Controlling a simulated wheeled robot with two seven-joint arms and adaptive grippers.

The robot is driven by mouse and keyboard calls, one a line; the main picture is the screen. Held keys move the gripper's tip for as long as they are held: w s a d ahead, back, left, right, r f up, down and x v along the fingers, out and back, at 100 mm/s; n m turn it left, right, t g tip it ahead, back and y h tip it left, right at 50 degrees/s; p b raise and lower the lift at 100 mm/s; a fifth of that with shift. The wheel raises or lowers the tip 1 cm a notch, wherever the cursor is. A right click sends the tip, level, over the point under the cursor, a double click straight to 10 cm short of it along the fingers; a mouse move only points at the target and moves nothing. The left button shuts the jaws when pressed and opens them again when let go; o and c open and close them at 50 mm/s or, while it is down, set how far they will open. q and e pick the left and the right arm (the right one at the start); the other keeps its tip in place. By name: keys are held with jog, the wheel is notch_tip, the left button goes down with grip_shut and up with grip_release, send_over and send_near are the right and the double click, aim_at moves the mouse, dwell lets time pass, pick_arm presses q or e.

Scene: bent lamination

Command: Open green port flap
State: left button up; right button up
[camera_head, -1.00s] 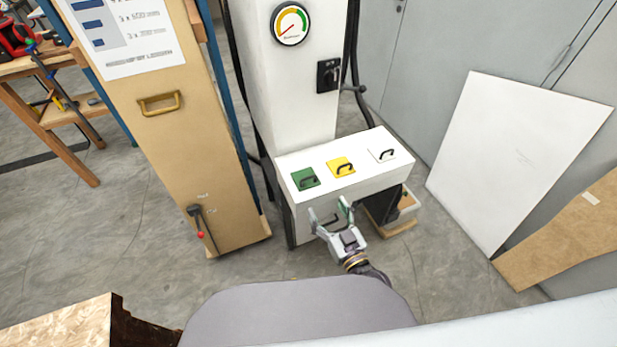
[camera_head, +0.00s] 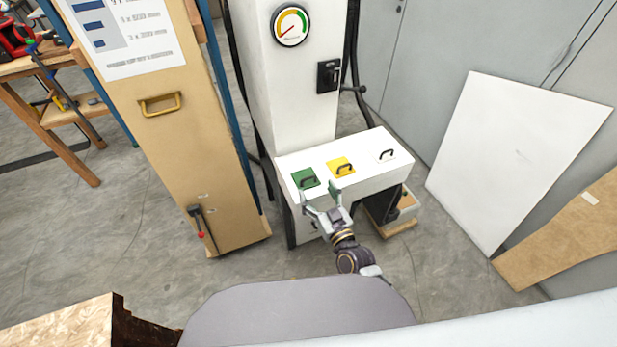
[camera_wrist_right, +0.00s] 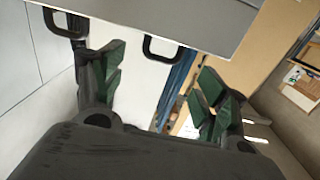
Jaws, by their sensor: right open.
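The green port flap (camera_head: 306,179) with its dark handle lies flat and closed at the left end of the white box's top. The yellow flap (camera_head: 341,167) and the white flap (camera_head: 386,156) sit to its right, also closed. My right gripper (camera_head: 319,196) is open and empty at the front edge of the box, just below the green flap. In the right wrist view, its two green-padded fingers (camera_wrist_right: 158,82) are spread apart. A dark handle loop (camera_wrist_right: 161,47) shows between them, under a grey panel. My left gripper is not in view.
The white column (camera_head: 290,80) with a gauge stands behind the box. A tan cabinet (camera_head: 180,140) stands at the left. A white board (camera_head: 515,150) leans at the right. A grey rounded surface (camera_head: 300,315) fills the bottom.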

aim_at(309, 177)
jog(key=shift+x, duration=3.2)
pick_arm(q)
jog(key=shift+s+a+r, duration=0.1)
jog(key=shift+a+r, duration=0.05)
pick_arm(e)
jog(key=shift+w, duration=0.25)
